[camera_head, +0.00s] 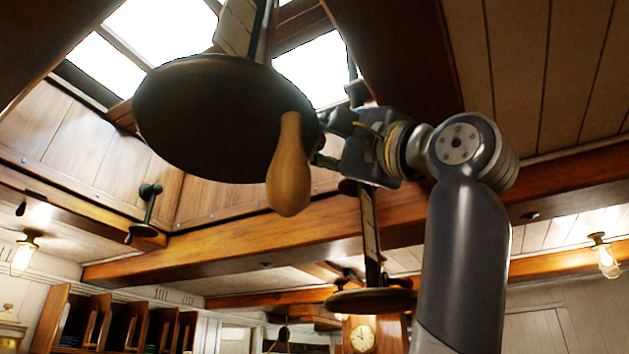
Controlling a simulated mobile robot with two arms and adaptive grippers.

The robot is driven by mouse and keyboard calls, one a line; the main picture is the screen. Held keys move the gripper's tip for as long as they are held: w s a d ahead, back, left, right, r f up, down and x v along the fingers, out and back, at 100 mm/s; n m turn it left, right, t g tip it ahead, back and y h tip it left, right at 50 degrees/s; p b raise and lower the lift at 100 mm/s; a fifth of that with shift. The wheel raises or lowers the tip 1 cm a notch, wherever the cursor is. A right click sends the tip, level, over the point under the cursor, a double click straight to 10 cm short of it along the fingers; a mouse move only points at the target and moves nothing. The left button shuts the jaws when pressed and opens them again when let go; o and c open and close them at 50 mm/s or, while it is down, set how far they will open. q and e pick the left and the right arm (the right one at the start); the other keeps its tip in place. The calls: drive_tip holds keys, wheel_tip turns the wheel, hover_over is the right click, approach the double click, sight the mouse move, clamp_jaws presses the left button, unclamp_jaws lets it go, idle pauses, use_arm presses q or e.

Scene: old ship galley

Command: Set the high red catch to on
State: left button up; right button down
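I see no clearly red catch in the head view. A dark green metal fitting with a round knob and a short arm (147,208) is mounted on the wooden skylight surround at the left; whether it is the catch I cannot tell. My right gripper (325,142) is raised high and points left, at the right edge of a large dark hanging disc. My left gripper is out of view.
The large dark disc (205,120) with a pear-shaped wooden knob (290,170) hangs under the bright skylight (165,35). A second hanging disc (370,301) is farther back. A wooden beam (230,245) crosses behind. Caged lamps (22,256) and a clock (362,338) are beyond.

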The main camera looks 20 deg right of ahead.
drive_tip(key=shift+f, duration=0.1)
idle(0.3)
drive_tip(key=c, duration=1.2)
unclamp_jaws()
drive_tip(key=v, duration=1.2)
drive_tip(key=shift+w, duration=0.1)
